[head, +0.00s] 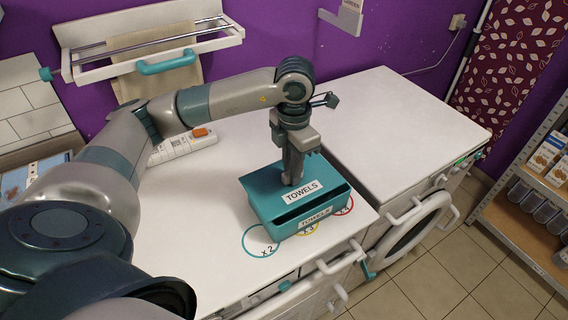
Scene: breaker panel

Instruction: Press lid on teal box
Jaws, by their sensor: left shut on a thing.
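A teal box (276,228) labelled TOWELS stands on the white top near its front edge. Its teal lid (335,180), also labelled TOWELS, lies over the box. A dark gap shows between lid and box along the front, so the lid does not look flush there. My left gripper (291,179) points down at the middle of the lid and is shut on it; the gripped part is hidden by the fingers. My right gripper is not in view.
Coloured circles with counts, such as a teal ring (261,241), mark the top in front of the box. A white power strip (183,146) with an orange switch lies behind left. A wall rack (150,45) holds a towel. The right-hand white top (400,125) is clear.

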